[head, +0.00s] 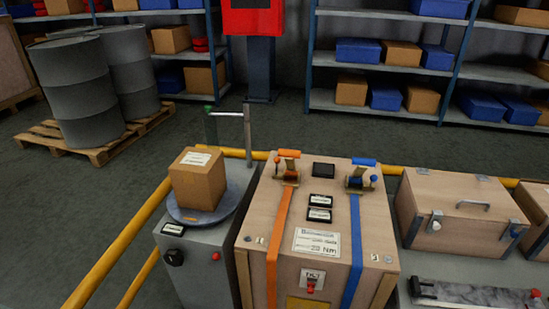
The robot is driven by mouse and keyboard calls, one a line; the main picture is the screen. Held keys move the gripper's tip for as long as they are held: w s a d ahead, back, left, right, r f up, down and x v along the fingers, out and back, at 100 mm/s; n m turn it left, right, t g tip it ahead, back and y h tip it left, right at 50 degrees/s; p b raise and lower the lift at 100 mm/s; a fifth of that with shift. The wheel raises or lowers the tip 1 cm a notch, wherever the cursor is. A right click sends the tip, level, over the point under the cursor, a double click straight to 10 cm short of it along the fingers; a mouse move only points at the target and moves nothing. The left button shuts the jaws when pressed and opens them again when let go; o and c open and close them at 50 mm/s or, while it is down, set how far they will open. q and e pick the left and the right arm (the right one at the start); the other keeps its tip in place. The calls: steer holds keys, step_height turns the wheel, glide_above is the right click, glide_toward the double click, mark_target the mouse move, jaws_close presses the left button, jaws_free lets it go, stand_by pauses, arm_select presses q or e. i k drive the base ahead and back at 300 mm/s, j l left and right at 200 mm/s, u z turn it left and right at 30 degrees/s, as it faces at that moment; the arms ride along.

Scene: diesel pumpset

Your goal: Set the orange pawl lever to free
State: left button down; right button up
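An orange-strap ratchet (287,172) sits on the top of a wooden crate (258,222), near its far edge. It has a wide orange handle (289,153) at the top and a small orange knob (277,160) on its left side. The knob looks like the pawl lever, but it is too small to tell its setting. The orange strap (278,235) runs from the ratchet over the crate's front. Neither of my grippers is in view.
A blue-strap ratchet (361,178) stands right of the orange one. A turntable (212,215) with a cardboard box (197,180) is at the left, beside an upright post (248,135). Yellow rails (117,245) run around. A latched wooden chest (462,212) is at the right.

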mark_target(277, 160)
steer(key=i+l+z, duration=0.15)
steer(key=i+z, duration=0.5)
steer(key=z, duration=0.15)
